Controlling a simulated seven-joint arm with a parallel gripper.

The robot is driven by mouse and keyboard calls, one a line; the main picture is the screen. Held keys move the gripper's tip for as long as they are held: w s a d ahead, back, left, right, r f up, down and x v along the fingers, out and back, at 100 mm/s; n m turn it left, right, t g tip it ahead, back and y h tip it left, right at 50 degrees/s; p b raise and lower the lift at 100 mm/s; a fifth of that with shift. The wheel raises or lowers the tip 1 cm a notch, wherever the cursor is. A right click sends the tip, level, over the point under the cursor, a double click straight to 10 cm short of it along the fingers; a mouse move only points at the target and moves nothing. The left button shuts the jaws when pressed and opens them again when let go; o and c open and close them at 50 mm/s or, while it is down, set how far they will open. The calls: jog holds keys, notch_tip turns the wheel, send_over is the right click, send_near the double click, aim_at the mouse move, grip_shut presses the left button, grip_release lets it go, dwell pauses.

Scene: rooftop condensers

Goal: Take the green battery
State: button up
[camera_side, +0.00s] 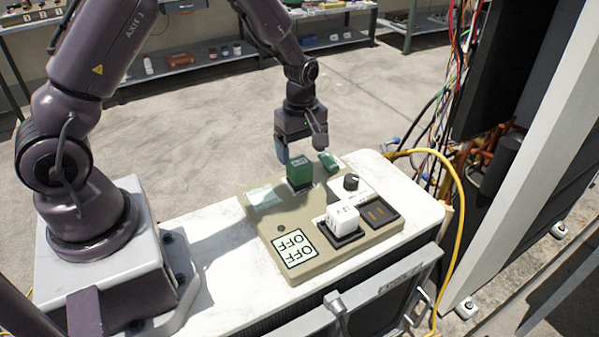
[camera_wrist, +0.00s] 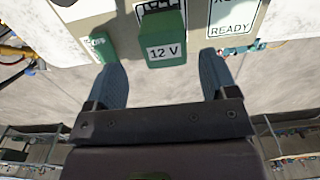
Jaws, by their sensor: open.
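The green battery (camera_side: 299,173) is a block standing upright on the beige panel (camera_side: 258,223). In the wrist view the battery (camera_wrist: 164,38) has a white label reading "12 V". My gripper (camera_side: 301,147) is open and empty, just behind and above the battery in the side view. In the wrist view the two fingers of my gripper (camera_wrist: 159,62) point toward the battery, one to each side, with the battery beyond the tips and apart from them. The battery's foot is partly hidden.
A smaller green piece (camera_side: 328,161) sits at the panel's far edge. A black knob (camera_side: 351,182), a white block (camera_side: 342,218) on a dark base and an "OFF" plate (camera_side: 295,250) are on the panel. A yellow cable (camera_side: 459,200) and loose wires hang at the right.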

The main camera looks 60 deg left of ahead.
aim_at(299, 161)
jog(key=shift+s+f, duration=0.15)
jog(key=shift+f, duration=1.35)
jog(key=shift+s+f, duration=0.1)
jog(key=shift+f, duration=1.4)
jog(key=c, duration=1.1)
jog(key=shift+r, duration=0.1)
